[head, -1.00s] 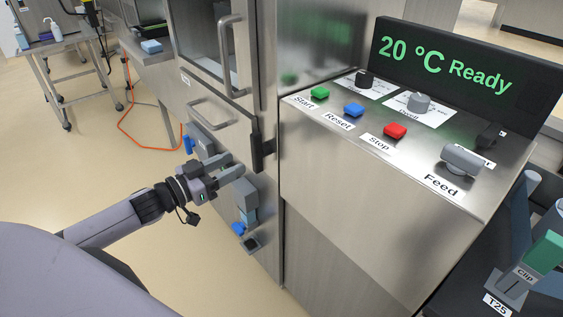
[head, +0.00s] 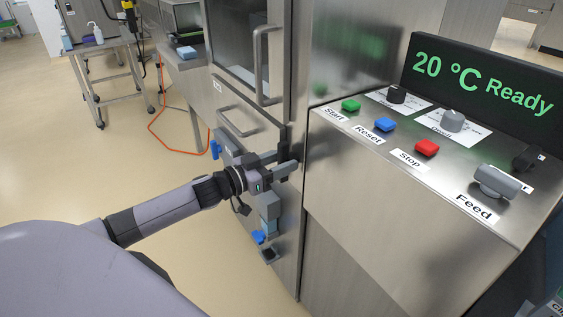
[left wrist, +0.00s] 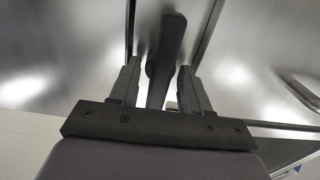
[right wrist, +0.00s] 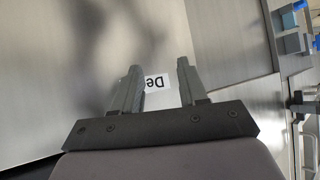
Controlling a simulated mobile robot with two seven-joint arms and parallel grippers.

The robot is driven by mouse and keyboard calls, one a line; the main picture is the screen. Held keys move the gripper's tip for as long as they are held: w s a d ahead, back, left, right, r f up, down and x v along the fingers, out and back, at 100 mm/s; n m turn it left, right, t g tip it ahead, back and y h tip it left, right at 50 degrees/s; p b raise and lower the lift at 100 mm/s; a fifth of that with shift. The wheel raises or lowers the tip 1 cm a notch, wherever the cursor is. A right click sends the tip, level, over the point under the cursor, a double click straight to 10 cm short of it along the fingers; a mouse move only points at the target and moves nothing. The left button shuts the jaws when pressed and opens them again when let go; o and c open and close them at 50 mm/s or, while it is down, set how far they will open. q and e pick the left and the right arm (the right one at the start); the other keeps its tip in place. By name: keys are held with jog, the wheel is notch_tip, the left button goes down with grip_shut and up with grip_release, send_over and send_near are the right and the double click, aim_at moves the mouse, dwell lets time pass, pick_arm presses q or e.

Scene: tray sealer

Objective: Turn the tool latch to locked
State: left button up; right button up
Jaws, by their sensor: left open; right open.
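The tool latch, a dark handle, is on the steel front beside the machine's door edge. In the head view its upper part (head: 284,136) shows just above my left fingers, which hide the rest. In the left wrist view the latch handle (left wrist: 167,50) runs between the two fingers. My left gripper (head: 287,162) is open around the handle, with a visible gap on at least one side; its fingers (left wrist: 158,72) also show in the left wrist view. My right gripper (right wrist: 160,68) is open and empty in the right wrist view, facing a steel surface with a partly hidden label (right wrist: 157,84).
The control panel with green (head: 350,105), blue (head: 385,125) and red (head: 427,147) buttons is right of the latch. Open floor lies to the left.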

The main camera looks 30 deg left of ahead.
pick_arm(q)
jog(key=shift+d, duration=0.1)
jog(key=c, duration=0.8)
